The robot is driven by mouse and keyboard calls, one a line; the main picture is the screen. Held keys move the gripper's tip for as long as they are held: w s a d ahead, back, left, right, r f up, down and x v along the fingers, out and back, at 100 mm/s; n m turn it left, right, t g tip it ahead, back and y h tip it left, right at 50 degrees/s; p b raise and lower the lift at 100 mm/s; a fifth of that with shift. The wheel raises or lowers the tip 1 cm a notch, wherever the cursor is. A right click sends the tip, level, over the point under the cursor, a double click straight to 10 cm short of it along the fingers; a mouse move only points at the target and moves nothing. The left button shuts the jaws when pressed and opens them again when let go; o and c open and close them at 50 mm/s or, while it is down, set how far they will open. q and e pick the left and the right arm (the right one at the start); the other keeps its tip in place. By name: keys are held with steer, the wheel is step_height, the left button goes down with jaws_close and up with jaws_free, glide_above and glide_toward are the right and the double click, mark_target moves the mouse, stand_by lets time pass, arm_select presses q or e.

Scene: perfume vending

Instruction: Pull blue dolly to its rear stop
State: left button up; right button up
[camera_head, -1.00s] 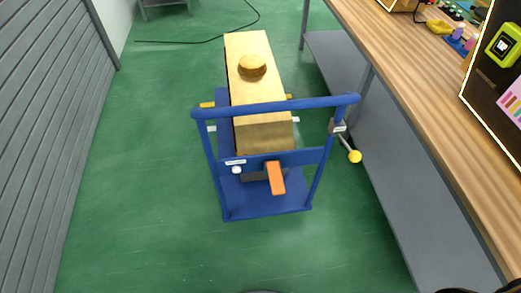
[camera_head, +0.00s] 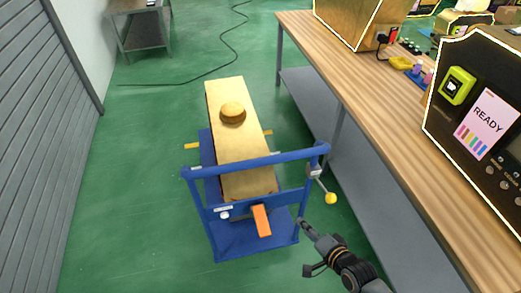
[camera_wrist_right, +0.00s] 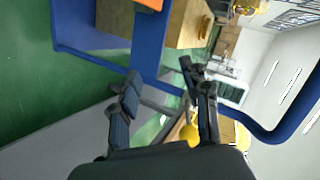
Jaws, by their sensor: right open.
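The blue dolly (camera_head: 225,246) stands on the green floor left of the workbench, with a crossbar handle (camera_head: 240,165) on top. It bears a long golden block (camera_head: 222,140) with a round knob. An orange lever (camera_head: 261,221) is on its near side, and a yellow-knobbed lever (camera_head: 330,198) sticks out at its right. My right gripper (camera_head: 306,247) is open and empty, right of the dolly's near end and below the yellow knob. In the right wrist view, blue frame parts (camera_wrist_right: 151,40) show beyond the open fingers (camera_wrist_right: 160,80). My left gripper is not in view.
The wooden workbench (camera_head: 345,80) with a grey lower shelf runs along the right. A dark machine (camera_head: 470,110) with a READY screen stands on it. A grey shutter wall (camera_head: 45,110) is at left. A cable (camera_head: 215,70) lies behind the dolly. Floor left of the dolly is clear.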

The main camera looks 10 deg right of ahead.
mark_target(264, 164)
steer(key=w+a+r+m+t+y+p, duration=0.1)
steer(key=a+r+m+y, duration=0.15)
steer(key=r, duration=0.85)
steer(key=a+r+m+t+y+p, duration=0.1)
steer(key=a+r+t, duration=0.15)
steer(key=r, duration=0.75)
steer(key=shift+g, duration=0.45)
steer(key=x, duration=0.4)
steer(key=p+x, duration=0.1)
steer(key=x, duration=0.4)
steer(key=p+x, duration=0.1)
steer(key=x, duration=0.4)
steer(key=shift+a+r, duration=0.15)
steer(key=shift+a, duration=0.3)
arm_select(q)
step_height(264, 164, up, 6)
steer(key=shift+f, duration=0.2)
arm_select(e)
steer(key=shift+s, duration=0.1)
jaws_close()
